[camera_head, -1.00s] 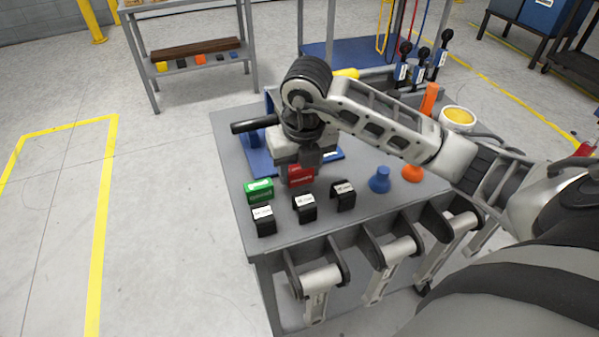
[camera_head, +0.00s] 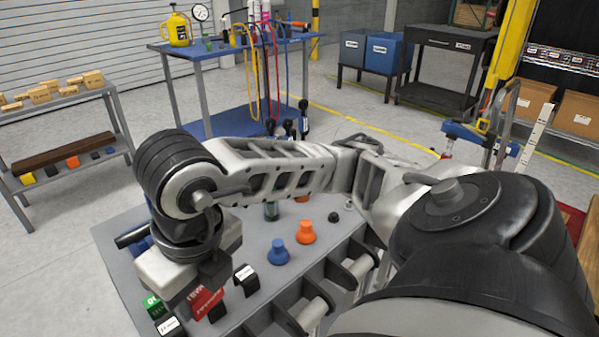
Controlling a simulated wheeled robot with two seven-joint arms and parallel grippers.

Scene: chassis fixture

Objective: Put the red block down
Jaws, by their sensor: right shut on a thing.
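The red block (camera_head: 207,303) shows at the lower left of the head view, with white lettering on its face. My right gripper (camera_head: 211,280) is shut on it from above. My wrist and the gripper body cover the top of the block, and I cannot tell whether its underside touches the grey table (camera_head: 118,254). A green block (camera_head: 154,306) is just left of the red one. My left gripper is not in view.
Black labelled holders (camera_head: 246,279) stand right of and in front of the red block. A blue knob (camera_head: 278,253) and an orange knob (camera_head: 306,232) stand farther right.

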